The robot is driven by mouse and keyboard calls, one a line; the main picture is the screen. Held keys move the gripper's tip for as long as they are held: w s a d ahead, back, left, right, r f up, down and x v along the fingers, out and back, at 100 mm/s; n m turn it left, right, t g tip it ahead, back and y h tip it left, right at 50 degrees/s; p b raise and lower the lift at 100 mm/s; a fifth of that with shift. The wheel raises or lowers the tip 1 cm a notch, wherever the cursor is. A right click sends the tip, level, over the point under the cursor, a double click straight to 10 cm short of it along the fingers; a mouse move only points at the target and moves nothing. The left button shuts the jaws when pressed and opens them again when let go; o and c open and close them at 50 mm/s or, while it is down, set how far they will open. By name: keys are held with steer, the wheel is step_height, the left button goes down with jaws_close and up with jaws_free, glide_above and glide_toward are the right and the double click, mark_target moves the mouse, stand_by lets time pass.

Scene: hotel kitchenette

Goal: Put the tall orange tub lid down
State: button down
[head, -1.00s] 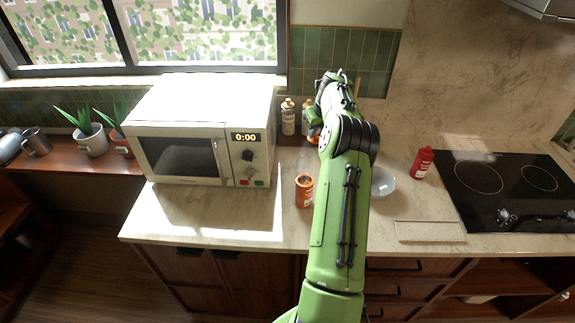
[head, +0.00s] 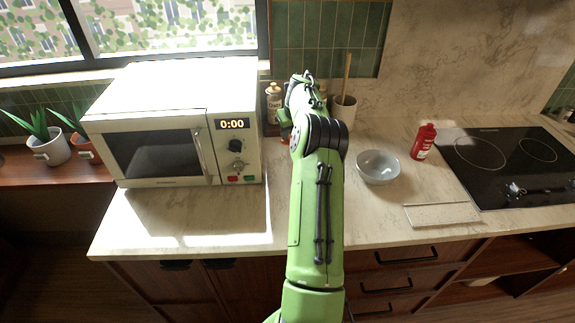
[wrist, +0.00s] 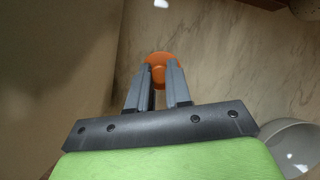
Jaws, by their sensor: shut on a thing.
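In the wrist view, the round orange lid (wrist: 161,57) sits between the fingertips of my gripper (wrist: 159,76), which is shut on it. The lid is over the pale marble counter; I cannot tell whether it touches the surface. In the head view, my green arm covers most of the gripper, and only a small orange patch (head: 284,139) shows left of the wrist. The orange tub is not visible now; my arm covers part of the counter.
The white microwave (head: 150,95) stands to the left of my arm. A grey bowl (head: 378,168), a red bottle (head: 424,142) and a black cooktop (head: 510,165) are to the right. A crock (head: 343,108) and a bottle (head: 273,100) stand behind. The front counter by the microwave is bare.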

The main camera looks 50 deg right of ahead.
step_height(320, 180, down, 9)
steer(key=shift+r, duration=0.15)
steer(key=shift+s+b, duration=0.1)
steer(key=shift+b, duration=0.25)
steer(key=c, duration=1.1)
jaws_free()
steer(key=shift+o, duration=0.2)
steer(key=shift+r, duration=0.3)
steer(key=v, duration=1.1)
steer(key=shift+r, duration=0.2)
